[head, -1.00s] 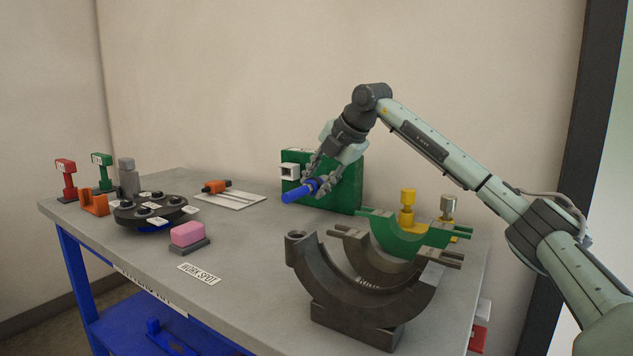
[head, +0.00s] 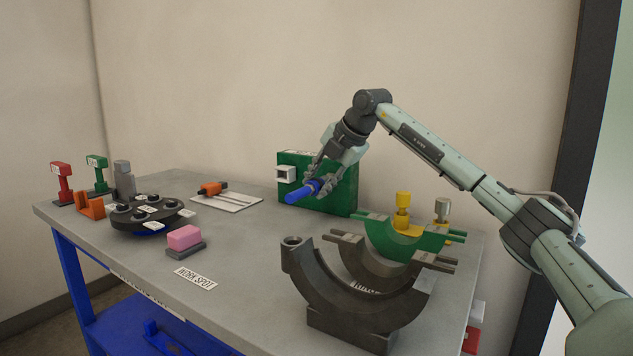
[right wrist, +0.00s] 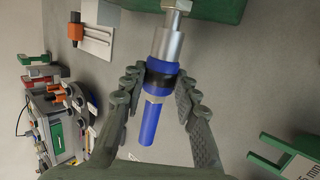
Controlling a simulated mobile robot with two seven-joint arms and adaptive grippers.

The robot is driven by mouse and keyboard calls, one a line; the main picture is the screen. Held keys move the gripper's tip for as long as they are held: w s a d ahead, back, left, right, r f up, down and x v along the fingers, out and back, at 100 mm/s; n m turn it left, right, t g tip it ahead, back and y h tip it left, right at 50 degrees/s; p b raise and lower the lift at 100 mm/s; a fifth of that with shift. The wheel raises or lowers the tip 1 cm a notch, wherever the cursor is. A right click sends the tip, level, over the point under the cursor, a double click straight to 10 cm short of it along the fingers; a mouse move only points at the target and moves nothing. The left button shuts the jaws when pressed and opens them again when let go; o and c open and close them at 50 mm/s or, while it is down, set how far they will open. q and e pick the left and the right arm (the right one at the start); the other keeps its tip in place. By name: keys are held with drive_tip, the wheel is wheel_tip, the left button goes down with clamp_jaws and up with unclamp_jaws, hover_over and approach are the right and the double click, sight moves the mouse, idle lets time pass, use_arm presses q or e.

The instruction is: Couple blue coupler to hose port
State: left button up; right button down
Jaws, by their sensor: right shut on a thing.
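The blue coupler (head: 299,194) is held in my right gripper (head: 318,187), in front of the green box (head: 345,188). In the right wrist view, my right gripper's fingers (right wrist: 160,90) lie on both sides of the coupler's blue and black body (right wrist: 160,72). Its silver end (right wrist: 168,43) points up the picture to a metal hex fitting (right wrist: 177,6) at the green box. That fitting looks like the hose port. The silver end appears in line with it and close to or touching it; I cannot tell whether they are joined. My left gripper is not in view.
Dark half-ring clamps (head: 365,300) and a green half ring (head: 405,240) stand at the right front. Yellow (head: 403,205) and grey fittings stand behind them. A round black holder (head: 147,215), a pink block (head: 184,237) and orange parts are at left.

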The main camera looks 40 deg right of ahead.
drive_tip(key=shift+w+d+r+p, duration=0.1)
drive_tip(key=shift+w+d+p, duration=0.2)
drive_tip(key=shift+d+p, duration=0.3)
drive_tip(key=c, duration=1.1)
unclamp_jaws()
drive_tip(key=shift+d, duration=0.15)
drive_tip(key=shift+o, duration=0.2)
drive_tip(key=a+v, duration=0.1)
drive_tip(key=v, duration=1)
drive_tip(key=shift+s+d+r, duration=0.3)
drive_tip(key=shift+d+r, duration=0.05)
drive_tip(key=shift+d, duration=0.15)
